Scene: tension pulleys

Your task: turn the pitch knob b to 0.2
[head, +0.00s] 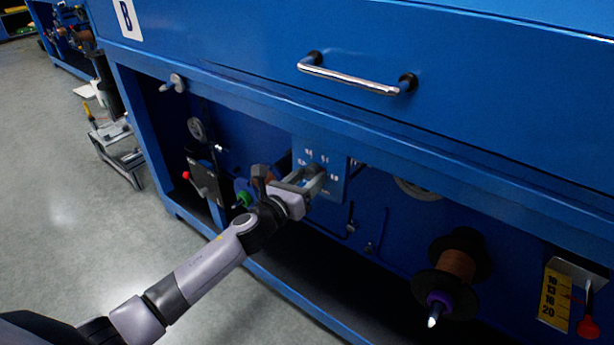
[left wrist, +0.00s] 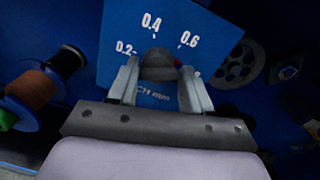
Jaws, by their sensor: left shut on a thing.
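The pitch knob b (left wrist: 159,64) is a dark round knob on a blue dial plate (left wrist: 118,62) with white marks 0.2, 0.4 and 0.6 and a partly hidden one at the right. A small red mark shows at the knob's upper right edge, on the 0.6 side. My left gripper (left wrist: 160,80) is shut on the knob, one finger on each side. In the head view, my left gripper (head: 309,180) is at the dial plate (head: 330,160), under the blue cabinet's overhang, and hides most of the knob. My right gripper is not in view.
A blue beam (head: 370,135) and a drawer with a chrome handle (head: 352,78) are above my arm. A brown spool (head: 458,265) and a yellow scale (head: 553,298) with a red knob are to the right. A green-tipped spool (head: 244,198) is close left of my gripper.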

